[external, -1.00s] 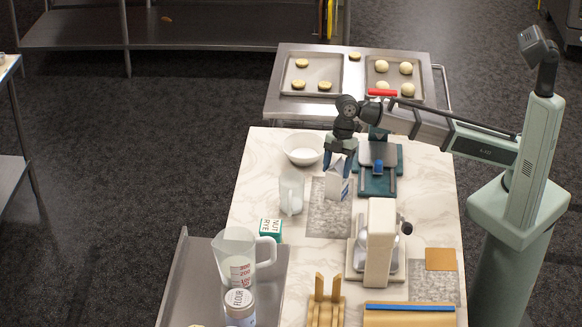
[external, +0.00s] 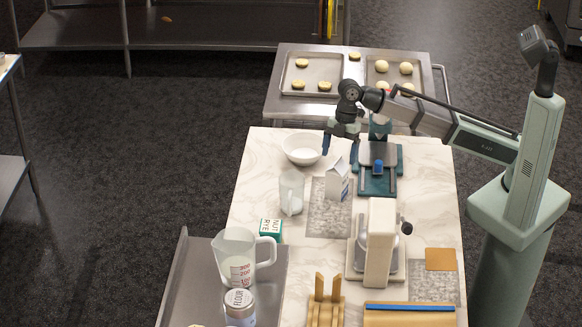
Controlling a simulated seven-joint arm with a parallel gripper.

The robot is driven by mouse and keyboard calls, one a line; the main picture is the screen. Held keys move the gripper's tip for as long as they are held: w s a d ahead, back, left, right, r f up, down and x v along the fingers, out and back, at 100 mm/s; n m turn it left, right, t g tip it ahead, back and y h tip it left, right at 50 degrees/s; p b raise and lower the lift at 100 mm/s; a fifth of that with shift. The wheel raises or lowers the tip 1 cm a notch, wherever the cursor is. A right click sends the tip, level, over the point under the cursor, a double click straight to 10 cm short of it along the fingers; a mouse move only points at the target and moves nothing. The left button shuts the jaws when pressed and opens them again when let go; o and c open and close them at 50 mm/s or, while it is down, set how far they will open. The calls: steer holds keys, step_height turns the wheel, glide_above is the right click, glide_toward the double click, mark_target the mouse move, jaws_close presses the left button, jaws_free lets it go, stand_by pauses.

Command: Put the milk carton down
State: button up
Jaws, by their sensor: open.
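The milk carton (external: 337,181) is small and white with a gabled top. It stands upright on a grey speckled mat (external: 325,219) on the marble-topped table. My gripper (external: 341,146) is open and empty, above and behind the carton, apart from it. The carton's base looks to be on the mat.
A clear jug (external: 291,192) stands left of the carton, and a white bowl (external: 302,149) is behind it. A teal scale-like device (external: 377,168) is close on the right. A cream mixer (external: 379,243) stands in front. A green box (external: 270,229) is at the left edge.

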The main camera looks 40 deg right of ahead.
steer(key=v, duration=0.7)
stand_by(0.5)
